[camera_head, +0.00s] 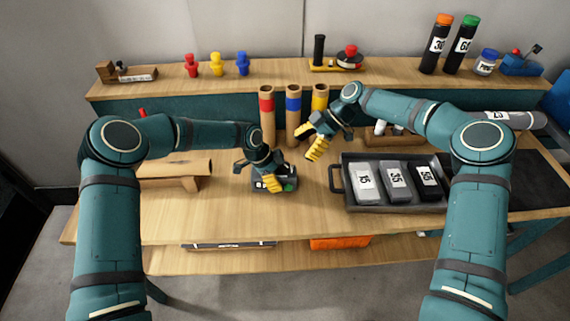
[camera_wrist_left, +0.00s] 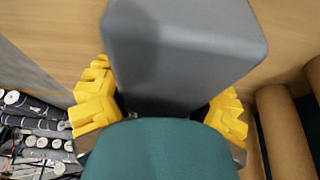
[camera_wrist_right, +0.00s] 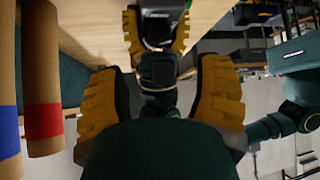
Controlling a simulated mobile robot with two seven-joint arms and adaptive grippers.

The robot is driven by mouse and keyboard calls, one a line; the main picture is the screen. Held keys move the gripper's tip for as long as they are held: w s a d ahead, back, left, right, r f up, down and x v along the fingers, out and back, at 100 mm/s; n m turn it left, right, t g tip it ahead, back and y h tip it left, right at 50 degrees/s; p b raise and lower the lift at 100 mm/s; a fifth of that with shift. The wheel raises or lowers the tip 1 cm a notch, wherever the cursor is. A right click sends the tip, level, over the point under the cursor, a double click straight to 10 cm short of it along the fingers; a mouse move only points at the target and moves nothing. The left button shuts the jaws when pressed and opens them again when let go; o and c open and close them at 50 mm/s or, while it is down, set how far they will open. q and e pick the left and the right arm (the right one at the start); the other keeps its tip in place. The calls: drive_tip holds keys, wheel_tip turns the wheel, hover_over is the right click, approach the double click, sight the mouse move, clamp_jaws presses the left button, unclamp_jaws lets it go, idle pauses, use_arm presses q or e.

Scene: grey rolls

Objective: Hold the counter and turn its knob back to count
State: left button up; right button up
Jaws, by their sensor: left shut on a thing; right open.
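The counter (camera_head: 287,187) is a small dark grey box on the table, left of the tray, with a pale patch and a green patch on it. My left gripper (camera_head: 270,183) is shut on it from above; the left wrist view shows the counter's plain grey body (camera_wrist_left: 185,55) between the yellow fingers. My right gripper (camera_head: 312,144) is open and empty, above and to the right of the counter. In the right wrist view, the left gripper's fingers and part of the counter (camera_wrist_right: 156,27) show beyond my open fingers. I cannot make out the knob.
Upright tubes with red (camera_head: 267,107), blue (camera_head: 292,106) and yellow (camera_head: 320,98) bands stand behind the counter. A black tray (camera_head: 380,208) with numbered packs lies to the right. A wooden stand (camera_head: 190,168) is to the left. The table in front is clear.

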sight(285, 164)
drive_tip(key=x, duration=0.8)
drive_tip(key=shift+a+f, duration=0.25)
clamp_jaws()
